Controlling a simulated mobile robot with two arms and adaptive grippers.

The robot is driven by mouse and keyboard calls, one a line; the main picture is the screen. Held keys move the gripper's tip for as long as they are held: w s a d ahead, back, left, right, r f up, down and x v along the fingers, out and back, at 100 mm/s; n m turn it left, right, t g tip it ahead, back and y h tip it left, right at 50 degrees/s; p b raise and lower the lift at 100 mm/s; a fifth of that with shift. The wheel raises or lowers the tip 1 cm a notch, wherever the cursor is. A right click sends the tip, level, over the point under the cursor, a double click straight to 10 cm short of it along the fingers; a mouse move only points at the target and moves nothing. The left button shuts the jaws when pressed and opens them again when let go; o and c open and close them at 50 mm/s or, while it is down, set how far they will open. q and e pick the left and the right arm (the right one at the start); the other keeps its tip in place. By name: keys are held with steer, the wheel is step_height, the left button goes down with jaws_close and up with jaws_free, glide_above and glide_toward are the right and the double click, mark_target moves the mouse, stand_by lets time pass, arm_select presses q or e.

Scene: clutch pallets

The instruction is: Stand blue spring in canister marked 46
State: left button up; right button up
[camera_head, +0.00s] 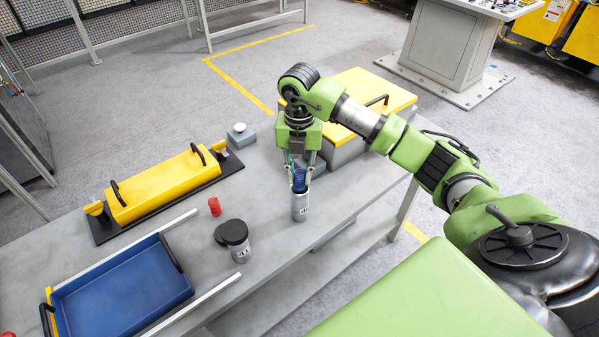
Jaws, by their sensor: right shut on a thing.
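The blue spring (300,181) is upright between the fingers of my right gripper (300,174), which is shut on it and points straight down. A grey canister (300,208) stands upright directly below, with its mouth at the spring's lower end. I cannot tell how far the spring reaches inside. The canister's label is too small to read surely. Another grey canister (241,251), with a label that looks like 41, stands to the left with a black lid (233,231) on top. My left gripper is out of view.
A blue tray (122,292) lies between rails at front left. A yellow handled block (155,188) on a black base lies behind. A yellow-topped box (362,90) stands behind my right arm.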

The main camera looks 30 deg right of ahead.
steer(key=shift+f+b, duration=0.65)
steer(key=shift+f, duration=0.4)
steer(key=shift+f, duration=0.2)
steer(key=o, duration=1)
steer(key=shift+r, duration=0.1)
step_height(320, 180, up, 12)
steer(key=shift+f, duration=0.1)
